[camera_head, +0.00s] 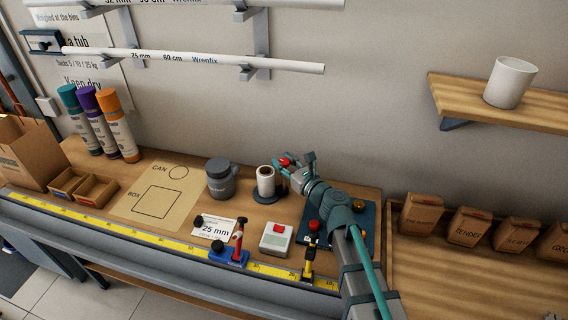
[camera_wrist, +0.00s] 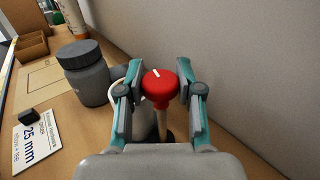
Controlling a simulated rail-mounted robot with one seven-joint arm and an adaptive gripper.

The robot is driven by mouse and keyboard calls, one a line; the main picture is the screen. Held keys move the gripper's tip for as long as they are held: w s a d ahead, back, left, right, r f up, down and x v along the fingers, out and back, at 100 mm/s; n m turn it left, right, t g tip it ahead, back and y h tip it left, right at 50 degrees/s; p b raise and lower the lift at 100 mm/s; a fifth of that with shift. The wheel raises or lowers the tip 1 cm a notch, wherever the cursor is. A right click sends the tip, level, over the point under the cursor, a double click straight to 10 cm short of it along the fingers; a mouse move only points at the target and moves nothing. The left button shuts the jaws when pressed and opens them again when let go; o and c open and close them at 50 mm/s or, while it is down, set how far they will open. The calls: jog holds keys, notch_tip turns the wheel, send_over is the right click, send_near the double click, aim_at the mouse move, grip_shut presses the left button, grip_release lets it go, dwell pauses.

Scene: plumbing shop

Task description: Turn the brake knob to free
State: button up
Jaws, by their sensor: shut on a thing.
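The red knob (camera_wrist: 160,88) sits between my fingers in the wrist view, with a short white line on its top tilted slightly left of straight away from me. A pale stem shows under it. My gripper (camera_wrist: 160,98) is shut on the knob, one finger on each side. In the head view the red knob (camera_head: 285,161) shows at the fingertips of my gripper (camera_head: 290,168), just behind a white roll (camera_head: 265,182) on a dark round base. I cannot read any free or brake marking.
A grey lidded jar (camera_head: 220,180) stands left of the roll. In front are a 25 mm card (camera_head: 214,228), a blue-based red tool (camera_head: 231,255), a grey box with a red button (camera_head: 276,239) and a yellow-black piece (camera_head: 309,258). The wall is close behind.

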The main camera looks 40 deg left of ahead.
jog(key=o, duration=1.1)
jog(key=shift+o, duration=0.2)
jog(key=v, duration=1.2)
jog(key=shift+w, duration=0.1)
